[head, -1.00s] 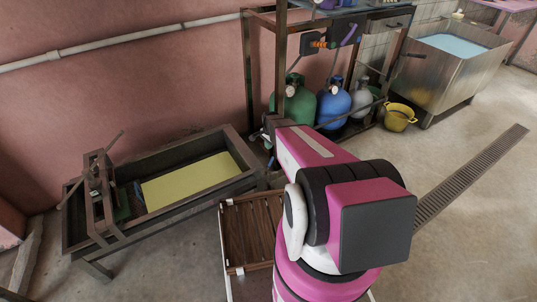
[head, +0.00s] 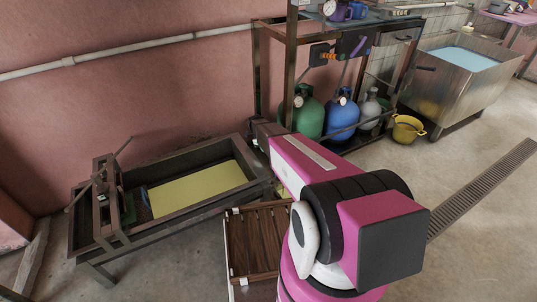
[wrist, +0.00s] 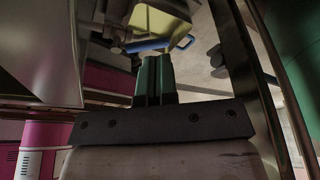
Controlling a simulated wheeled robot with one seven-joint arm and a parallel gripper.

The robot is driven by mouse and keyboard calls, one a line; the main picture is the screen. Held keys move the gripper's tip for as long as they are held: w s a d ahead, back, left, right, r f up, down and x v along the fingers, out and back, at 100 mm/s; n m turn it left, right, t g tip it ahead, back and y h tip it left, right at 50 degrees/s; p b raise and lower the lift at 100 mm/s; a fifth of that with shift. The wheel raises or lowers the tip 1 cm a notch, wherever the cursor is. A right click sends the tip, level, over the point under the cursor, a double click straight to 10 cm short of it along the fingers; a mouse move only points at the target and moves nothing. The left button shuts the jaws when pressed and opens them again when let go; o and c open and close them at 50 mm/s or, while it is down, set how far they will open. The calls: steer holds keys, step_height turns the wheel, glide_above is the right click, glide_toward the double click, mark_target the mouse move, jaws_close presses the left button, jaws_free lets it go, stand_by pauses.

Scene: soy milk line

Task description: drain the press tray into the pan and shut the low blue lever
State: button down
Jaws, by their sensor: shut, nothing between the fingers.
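The press tray (head: 190,223) is a long dark trough at the left of the head view, holding pale yellow liquid (head: 200,185). A press frame stands over its left end. In the wrist view, a blue lever (wrist: 148,45) lies roughly crosswise just beyond my gripper (wrist: 154,58). Its fingers are shut and empty; I cannot tell whether they touch the lever. A yellow vessel (wrist: 160,20), probably the pan, shows beyond the lever. A sliver of yellow (head: 262,154) shows by the tray's right end in the head view. My arm hides the gripper and lever there.
A slatted wooden rack (head: 253,243) stands in front of the tray. Green (head: 310,116) and blue (head: 341,116) gas cylinders stand under a metal frame at the back. Another yellow pot (head: 407,129) and a steel tank (head: 455,90) are right. Open floor lies front right.

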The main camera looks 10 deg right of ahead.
steer(key=s+d+f, duration=0.3)
steer(key=d+f, duration=0.2)
steer(key=f, duration=0.4)
steer(key=shift+s+d, duration=0.15)
steer(key=shift+s, duration=0.1)
steer(key=shift+s+d+m, duration=0.25)
steer(key=shift+d+m, duration=0.4)
steer(key=shift+m, duration=0.05)
stand_by(0.4)
steer(key=shift+s+d, duration=0.15)
steer(key=shift+d, duration=0.1)
steer(key=shift+s+d, duration=0.5)
steer(key=shift+d, duration=0.2)
steer(key=shift+s+d, duration=0.5)
steer(key=shift+d, duration=0.15)
steer(key=shift+w, duration=0.15)
